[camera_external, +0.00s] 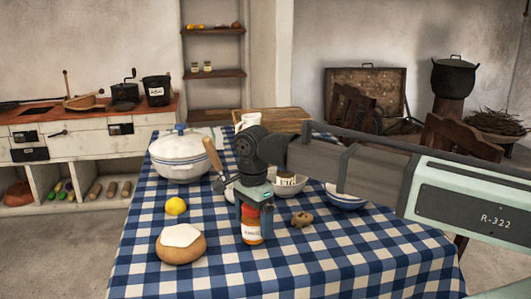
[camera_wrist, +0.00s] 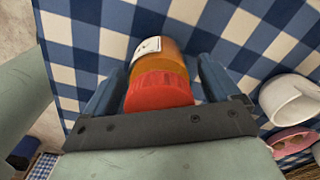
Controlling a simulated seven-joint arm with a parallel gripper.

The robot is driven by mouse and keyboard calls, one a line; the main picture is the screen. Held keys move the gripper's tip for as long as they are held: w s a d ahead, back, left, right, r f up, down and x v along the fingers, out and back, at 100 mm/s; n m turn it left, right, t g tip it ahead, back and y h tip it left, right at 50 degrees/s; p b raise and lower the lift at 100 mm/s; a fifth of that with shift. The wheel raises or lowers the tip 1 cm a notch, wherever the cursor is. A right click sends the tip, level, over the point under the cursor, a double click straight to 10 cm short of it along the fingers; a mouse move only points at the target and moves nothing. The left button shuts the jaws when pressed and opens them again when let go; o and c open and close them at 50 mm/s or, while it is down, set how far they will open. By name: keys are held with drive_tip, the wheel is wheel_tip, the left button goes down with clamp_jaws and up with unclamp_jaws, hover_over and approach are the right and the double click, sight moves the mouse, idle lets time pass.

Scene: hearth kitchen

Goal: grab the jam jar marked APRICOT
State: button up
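A jar with a red lid and orange contents (camera_external: 251,232) stands on the checked tablecloth. The same red-lidded jar (camera_wrist: 160,85) lies between my fingers in the wrist view. Its white label is partly seen and I cannot read it. My gripper (camera_external: 254,212) points down around the jar's upper part, one finger on each side. The fingers (camera_wrist: 162,75) look open, with narrow gaps beside the jar.
A round loaf-like item with a white top (camera_external: 181,243), a lemon (camera_external: 176,206) and a lidded white pot (camera_external: 182,155) are to the left. A potato-like lump (camera_external: 301,219) and a blue-rimmed bowl (camera_external: 345,199) are to the right. The front tablecloth (camera_external: 300,270) is clear.

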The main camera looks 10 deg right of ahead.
drive_tip(key=c, duration=1.2)
drive_tip(key=shift+c, duration=0.3)
drive_tip(key=shift+r, duration=0.15)
